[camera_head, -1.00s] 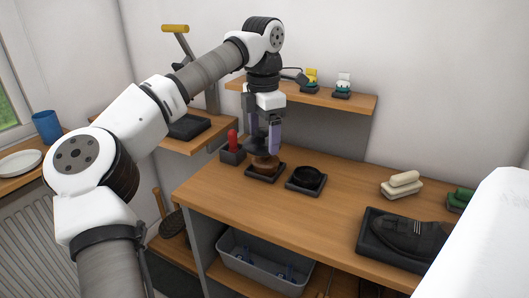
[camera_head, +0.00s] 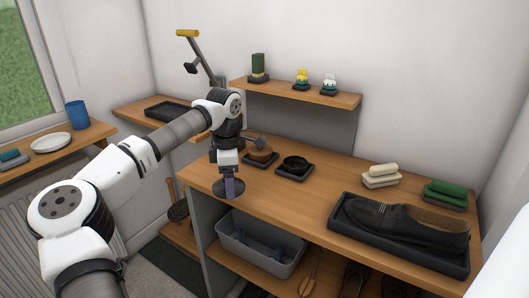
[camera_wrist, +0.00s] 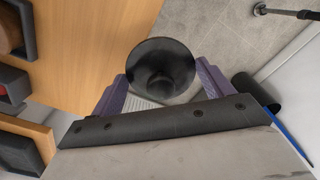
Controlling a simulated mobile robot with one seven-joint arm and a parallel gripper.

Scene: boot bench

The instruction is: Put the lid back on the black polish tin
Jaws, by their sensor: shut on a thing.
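My gripper (camera_head: 230,188) is shut on a dark round lid (camera_wrist: 160,56), with its two purple fingers on either side of the lid's knob in the wrist view. In the head view the lid (camera_head: 220,188) is a dark disc by the fingertips, near the bench's front left corner. The black tin (camera_head: 295,163) stands open on a dark square tray, to the right of and behind my gripper, clear of the lid. A brown tin (camera_head: 261,155) sits on another tray to its left, partly behind my arm.
The wooden bench (camera_head: 320,203) has free room in front of the tins. A black shoe (camera_head: 405,222) lies in a tray at right. Cream blocks (camera_head: 381,175) and a green brush (camera_head: 444,191) lie behind it. A grey bin (camera_head: 260,249) is below, a small shelf (camera_head: 320,97) above.

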